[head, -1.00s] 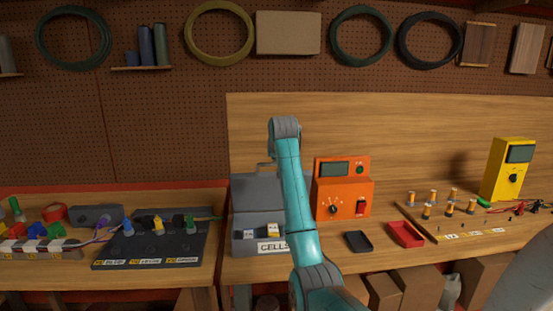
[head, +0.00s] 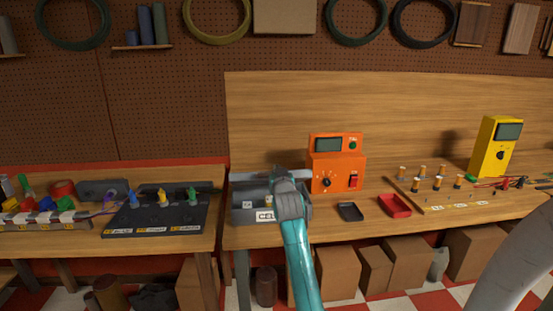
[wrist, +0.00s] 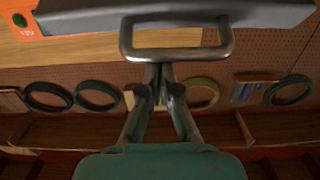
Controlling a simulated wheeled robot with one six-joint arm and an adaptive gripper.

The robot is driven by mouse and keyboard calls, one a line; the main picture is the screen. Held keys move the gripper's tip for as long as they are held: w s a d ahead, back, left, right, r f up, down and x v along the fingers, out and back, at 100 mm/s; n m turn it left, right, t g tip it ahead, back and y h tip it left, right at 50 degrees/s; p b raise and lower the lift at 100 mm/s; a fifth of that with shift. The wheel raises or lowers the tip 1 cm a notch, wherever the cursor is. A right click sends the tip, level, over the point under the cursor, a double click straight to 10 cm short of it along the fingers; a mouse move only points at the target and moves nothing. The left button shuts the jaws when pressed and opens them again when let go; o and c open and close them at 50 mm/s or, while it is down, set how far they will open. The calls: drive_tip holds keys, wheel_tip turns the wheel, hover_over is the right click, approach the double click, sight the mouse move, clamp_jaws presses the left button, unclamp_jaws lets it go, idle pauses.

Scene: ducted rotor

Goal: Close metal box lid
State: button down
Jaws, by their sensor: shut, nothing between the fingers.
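The grey metal box (head: 240,216) stands on the bench with a "CELLS" label on its front, partly hidden by my arm. Its lid (head: 248,176) shows as a thin grey slab above the box, seen nearly edge-on and not down on it; white-marked contents show beneath. In the wrist view the lid (wrist: 190,12) spans the top, with its metal loop handle (wrist: 180,54) below. My gripper (wrist: 160,72) is shut and empty, its fingertips at the handle's bar; I cannot tell whether they touch. In the head view my wrist hides the fingers.
An orange meter (head: 336,170) stands close to the right of the box. A black tray (head: 350,211) and a red tray (head: 394,206) lie in front of it. A black panel with coloured knobs (head: 150,218) is on the left bench.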

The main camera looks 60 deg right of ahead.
drive_tip(key=shift+h, duration=0.3)
drive_tip(key=shift+s+a+f, duration=0.6)
drive_tip(key=shift+a+f, duration=0.1)
drive_tip(key=shift+f, duration=1.6)
drive_tip(key=shift+s+a+f, duration=0.55)
drive_tip(key=shift+a+f, duration=0.1)
drive_tip(key=shift+f, duration=1.65)
drive_tip(key=shift+s+a+f, duration=0.6)
drive_tip(key=shift+a+f, duration=0.1)
drive_tip(key=shift+f, duration=1.6)
drive_tip(key=r+v, duration=0.1)
drive_tip(key=v, duration=1.1)
drive_tip(key=shift+r, duration=0.3)
drive_tip(key=shift+f, duration=0.1)
